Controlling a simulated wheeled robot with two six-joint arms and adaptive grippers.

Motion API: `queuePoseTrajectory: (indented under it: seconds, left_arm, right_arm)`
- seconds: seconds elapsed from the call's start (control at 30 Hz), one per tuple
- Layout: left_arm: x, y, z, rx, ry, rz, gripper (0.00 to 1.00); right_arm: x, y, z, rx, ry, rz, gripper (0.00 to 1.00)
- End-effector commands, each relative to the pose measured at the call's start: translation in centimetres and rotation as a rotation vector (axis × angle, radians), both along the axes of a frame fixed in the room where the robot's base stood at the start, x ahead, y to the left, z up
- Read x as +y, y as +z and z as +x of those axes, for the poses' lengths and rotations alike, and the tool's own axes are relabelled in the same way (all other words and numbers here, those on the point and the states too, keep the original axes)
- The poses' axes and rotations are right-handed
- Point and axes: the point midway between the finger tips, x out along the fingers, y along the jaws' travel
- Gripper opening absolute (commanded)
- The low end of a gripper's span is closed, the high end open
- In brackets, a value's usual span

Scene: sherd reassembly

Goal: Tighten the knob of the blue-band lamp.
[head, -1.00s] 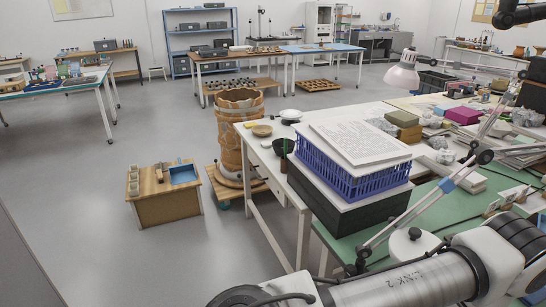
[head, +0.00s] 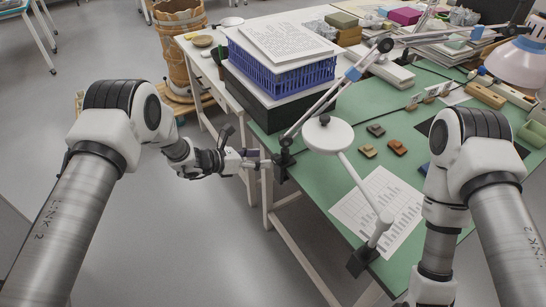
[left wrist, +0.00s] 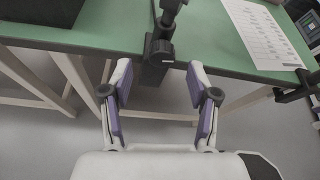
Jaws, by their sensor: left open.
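The blue-band lamp has a grey jointed arm with a blue band (head: 353,74), and its dark clamp (head: 284,160) grips the left edge of the green table. My left gripper (head: 262,164) is just left of this clamp, outside the table edge. In the left wrist view the gripper (left wrist: 159,78) is open with nothing between its purple pads. The clamp (left wrist: 157,52) stands just beyond the fingertips, roughly centred between them. I cannot clearly make out the knob against the dark clamp. My right arm reaches down at the right; its gripper is out of view.
A second stand with a white disc (head: 327,134) is clamped at the near edge, beside a printed sheet (head: 378,212). Small brown sherds (head: 398,146) lie on the green table (head: 345,108). A blue crate (head: 282,70) stands at the back left.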

Motion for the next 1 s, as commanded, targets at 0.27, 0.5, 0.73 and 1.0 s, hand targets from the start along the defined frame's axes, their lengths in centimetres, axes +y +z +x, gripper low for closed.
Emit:
queuePoseTrajectory:
  seconds: [0.27, 0.5, 0.73, 1.0]
  left_arm:
    - [-4.1, -2.0, 2.3, 0.000, -0.005, 0.004, 0.60]
    - [-4.7, -2.3, 2.7, 0.002, -0.004, 0.004, 0.60]
    - [-4.7, -2.3, 2.7, 0.002, -0.004, 0.004, 0.07]
    - [-4.7, -2.4, 2.6, -0.028, -0.003, 0.025, 0.00]
  right_arm:
    - [0.0, 0.5, 0.0, -0.001, 0.000, 0.000, 0.58]
    - [0.0, 0.5, 0.0, -0.001, 0.000, 0.000, 0.58]
    - [0.0, 0.5, 0.0, -0.001, 0.000, 0.000, 0.58]
    - [0.0, 0.3, 0.0, -0.001, 0.000, 0.000, 0.58]
